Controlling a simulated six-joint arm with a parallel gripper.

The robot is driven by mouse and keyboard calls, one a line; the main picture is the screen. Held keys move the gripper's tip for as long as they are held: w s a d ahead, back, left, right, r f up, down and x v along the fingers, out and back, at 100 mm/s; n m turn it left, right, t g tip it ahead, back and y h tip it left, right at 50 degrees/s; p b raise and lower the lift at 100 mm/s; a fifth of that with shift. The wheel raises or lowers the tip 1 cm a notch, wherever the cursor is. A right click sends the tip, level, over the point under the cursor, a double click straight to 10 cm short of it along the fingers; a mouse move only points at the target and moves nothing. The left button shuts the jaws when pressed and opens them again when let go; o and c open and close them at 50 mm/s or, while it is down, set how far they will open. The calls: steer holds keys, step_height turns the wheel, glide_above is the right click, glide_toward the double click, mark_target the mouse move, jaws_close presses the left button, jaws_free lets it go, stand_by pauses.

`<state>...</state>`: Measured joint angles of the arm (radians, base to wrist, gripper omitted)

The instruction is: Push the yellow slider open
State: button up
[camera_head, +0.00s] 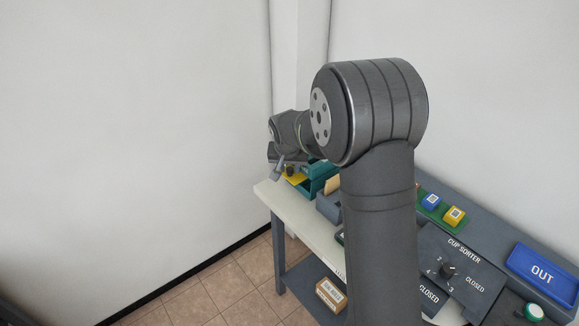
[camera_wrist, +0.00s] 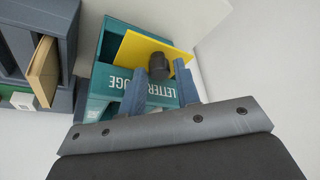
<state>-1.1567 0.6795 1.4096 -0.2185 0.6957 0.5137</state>
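The yellow slider (camera_wrist: 140,50) is a flat plate with a black knob (camera_wrist: 158,66), set at the teal box (camera_wrist: 102,75) labelled "LETTER" and "UGE", the lettering upside down and partly hidden by a finger. In the wrist view my gripper (camera_wrist: 159,72) has its two fingers apart, one on each side of the knob. I cannot tell whether either finger touches it. In the head view the slider (camera_head: 296,179) shows at the table's far left end, with my gripper (camera_head: 278,171) beside the knob. My arm hides part of the teal box.
A grey compartment unit (camera_wrist: 62,30) holding a tan envelope (camera_wrist: 43,70) stands beside the teal box. The white table (camera_head: 300,215) also bears a cup sorter panel (camera_head: 455,270), blue and yellow blocks (camera_head: 454,215) and a blue OUT tray (camera_head: 543,270). A wall is close behind.

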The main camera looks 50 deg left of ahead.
mark_target(297, 179)
jaws_close()
steer(key=shift+d, duration=1.7)
jaws_free()
steer(key=v, duration=1.7)
steer(key=shift+r, duration=0.25)
steer(key=shift+d, duration=0.1)
